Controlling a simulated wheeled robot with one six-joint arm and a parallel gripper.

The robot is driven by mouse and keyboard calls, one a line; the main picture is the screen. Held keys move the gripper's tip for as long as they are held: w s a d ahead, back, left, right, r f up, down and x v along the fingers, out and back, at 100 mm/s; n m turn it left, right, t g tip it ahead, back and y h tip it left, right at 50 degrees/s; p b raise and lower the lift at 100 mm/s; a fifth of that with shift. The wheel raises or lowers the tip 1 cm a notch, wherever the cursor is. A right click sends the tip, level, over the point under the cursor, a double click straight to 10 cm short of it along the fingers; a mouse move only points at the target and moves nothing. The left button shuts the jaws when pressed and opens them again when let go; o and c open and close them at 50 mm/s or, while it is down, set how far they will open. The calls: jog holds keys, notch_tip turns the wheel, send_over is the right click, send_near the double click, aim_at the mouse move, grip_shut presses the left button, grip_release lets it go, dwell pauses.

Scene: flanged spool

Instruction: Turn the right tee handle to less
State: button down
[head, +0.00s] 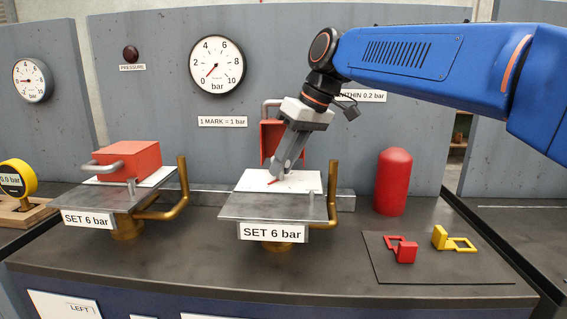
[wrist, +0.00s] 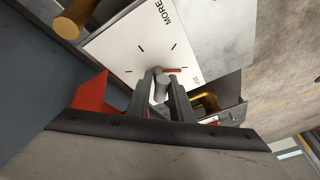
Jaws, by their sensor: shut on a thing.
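My gripper (head: 276,172) is lowered over the white dial plate (head: 308,180) of the right unit, behind the right "SET 6 bar" label (head: 272,232). In the wrist view my gripper (wrist: 164,90) is shut on the right tee handle (wrist: 161,86), a grey round piece between the fingers. The fingers hide part of it. A red pointer (wrist: 173,70) sticks out beside the handle, toward the "LESS" side. The dial plate (wrist: 130,45) carries black marks and the words "MORE" and "LESS".
The round gauge (head: 217,65) above has its needle low left, near 0. The left unit has a red block (head: 138,157) and a grey handle. A red cylinder (head: 393,182) and a mat (head: 440,268) with red and yellow tags lie to the right. A brass pipe (head: 332,190) rises beside the dial plate.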

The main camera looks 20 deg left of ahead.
jog(key=shift+n+g, duration=0.3)
jog(key=shift+n, duration=0.3)
jog(key=c, duration=1.6)
grip_release()
jog(key=v, duration=1.7)
jog(key=shift+w+r, duration=0.1)
jog(key=shift+r, duration=0.05)
